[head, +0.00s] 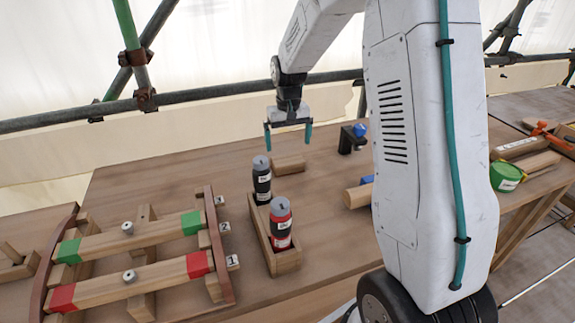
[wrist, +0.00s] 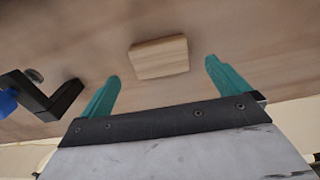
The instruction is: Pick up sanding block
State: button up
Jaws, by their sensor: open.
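A plain light wooden block (head: 289,164), which looks like the sanding block, lies flat on the wooden table behind the bottle tray. My gripper (head: 288,136) is open and empty, its teal fingers pointing down above the block and apart from it. In the wrist view the block (wrist: 158,57) shows whole between and just beyond the fingertips of my gripper (wrist: 162,72). Nothing is between the fingers.
A black bracket-like tool with a blue part (head: 350,138) stands right of the block. A black bottle (head: 262,182) and a red-banded bottle (head: 281,222) stand in a wooden tray (head: 288,262) in front. A wooden rack (head: 222,262) is at left. Scaffold pipes run behind.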

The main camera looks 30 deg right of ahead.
aim_at(288, 159)
jog(key=f, duration=0.2)
jog(key=w+f, duration=0.1)
jog(key=f, duration=0.1)
jog(key=shift+d, duration=0.35)
jog(key=f, duration=0.5)
jog(key=shift+w+f, duration=0.15)
jog(key=shift+w, duration=0.1)
jog(key=c, duration=0.8)
